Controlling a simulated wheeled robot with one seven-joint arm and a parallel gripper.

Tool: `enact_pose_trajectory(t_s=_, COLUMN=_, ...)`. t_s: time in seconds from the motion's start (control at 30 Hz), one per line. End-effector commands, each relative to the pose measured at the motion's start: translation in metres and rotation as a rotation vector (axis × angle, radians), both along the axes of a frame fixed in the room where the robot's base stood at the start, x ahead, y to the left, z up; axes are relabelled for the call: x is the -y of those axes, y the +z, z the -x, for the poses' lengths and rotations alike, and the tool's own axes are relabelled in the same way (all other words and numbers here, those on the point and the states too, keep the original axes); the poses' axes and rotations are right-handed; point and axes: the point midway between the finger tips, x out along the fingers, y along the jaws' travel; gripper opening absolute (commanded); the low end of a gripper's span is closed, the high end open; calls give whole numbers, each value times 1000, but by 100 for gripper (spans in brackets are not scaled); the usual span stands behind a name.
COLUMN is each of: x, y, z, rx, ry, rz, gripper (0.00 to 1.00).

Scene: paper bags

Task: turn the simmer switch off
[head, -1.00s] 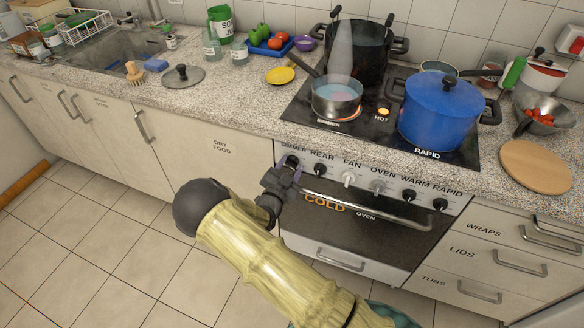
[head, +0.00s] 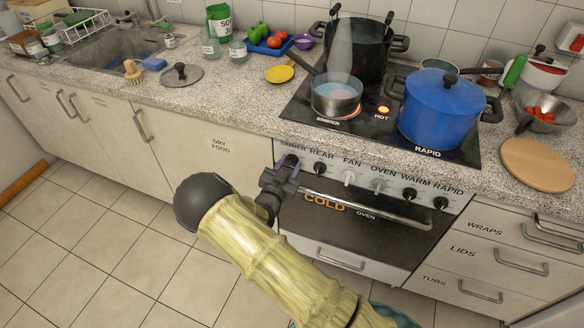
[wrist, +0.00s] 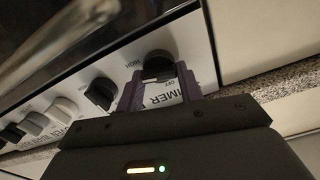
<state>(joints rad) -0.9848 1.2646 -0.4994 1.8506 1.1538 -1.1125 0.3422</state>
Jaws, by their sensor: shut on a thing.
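The simmer switch (wrist: 159,66) is a black round knob at the end of the row on the white stove panel. In the head view my gripper (head: 287,166) covers the knob at the panel's left end. The knob's exact pointer angle is hard to tell.
A steaming pan (head: 336,97) stands on the glowing SIMMER ring. A blue pot (head: 440,112) stands on RAPID. The oven handle (head: 365,211) runs close below the knobs. Another black knob (wrist: 101,93) neighbours the simmer switch. The floor in front is clear.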

Motion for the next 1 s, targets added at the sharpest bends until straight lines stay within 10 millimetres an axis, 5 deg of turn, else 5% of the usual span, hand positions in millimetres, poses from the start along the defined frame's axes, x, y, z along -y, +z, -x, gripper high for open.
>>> enact_pose_trajectory(t_s=1.0, x=3, y=-6, z=1, rx=-344, ry=-6, rz=906, gripper=14)
